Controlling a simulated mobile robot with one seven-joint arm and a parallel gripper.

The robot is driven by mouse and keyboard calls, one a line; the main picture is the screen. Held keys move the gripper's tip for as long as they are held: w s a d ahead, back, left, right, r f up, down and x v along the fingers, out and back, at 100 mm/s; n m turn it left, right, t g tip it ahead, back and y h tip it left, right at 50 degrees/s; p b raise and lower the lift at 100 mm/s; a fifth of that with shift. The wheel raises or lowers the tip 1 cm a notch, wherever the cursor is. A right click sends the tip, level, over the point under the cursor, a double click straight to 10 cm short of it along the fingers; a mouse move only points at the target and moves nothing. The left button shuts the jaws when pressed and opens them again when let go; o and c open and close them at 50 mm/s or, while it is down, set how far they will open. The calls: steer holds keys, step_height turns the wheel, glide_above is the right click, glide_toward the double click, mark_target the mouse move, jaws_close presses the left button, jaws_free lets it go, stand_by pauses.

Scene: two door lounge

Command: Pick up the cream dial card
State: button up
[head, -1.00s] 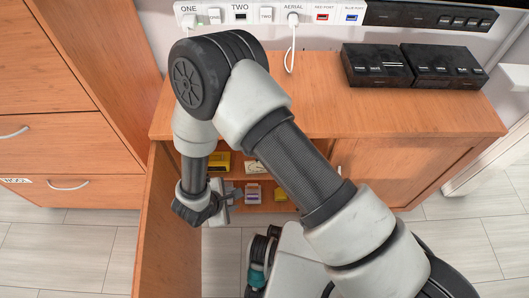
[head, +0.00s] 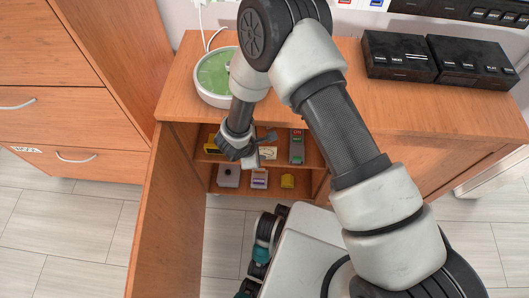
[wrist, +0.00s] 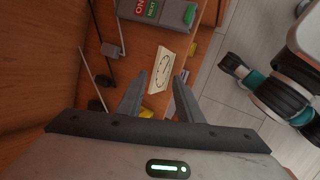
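The cream dial card (head: 268,153) stands on the upper shelf inside the open cabinet, between a yellow item and a grey switch unit. In the wrist view the card (wrist: 164,70) is a pale rectangle with a dark curved dial mark. My gripper (head: 261,149) is inside the cabinet opening, just left of the card in the head view. In the wrist view my gripper (wrist: 160,80) is open, with the card just beyond and between its two fingertips. I cannot tell whether either finger touches it. Nothing is held.
The grey switch unit (head: 297,147) is close beside the card. A yellow item (head: 213,146) is on its other side. The lower shelf holds a grey knob box (head: 228,175), a purple-white item (head: 259,178) and a yellow block (head: 287,181). The open door (head: 165,230) flanks the left.

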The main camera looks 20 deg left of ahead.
mark_target(265, 151)
steer(key=shift+b+x, duration=0.55)
steer(key=shift+x, duration=2)
steer(key=shift+f+b, duration=0.25)
steer(key=shift+b, duration=0.4)
steer(key=shift+c, duration=0.4)
jaws_close()
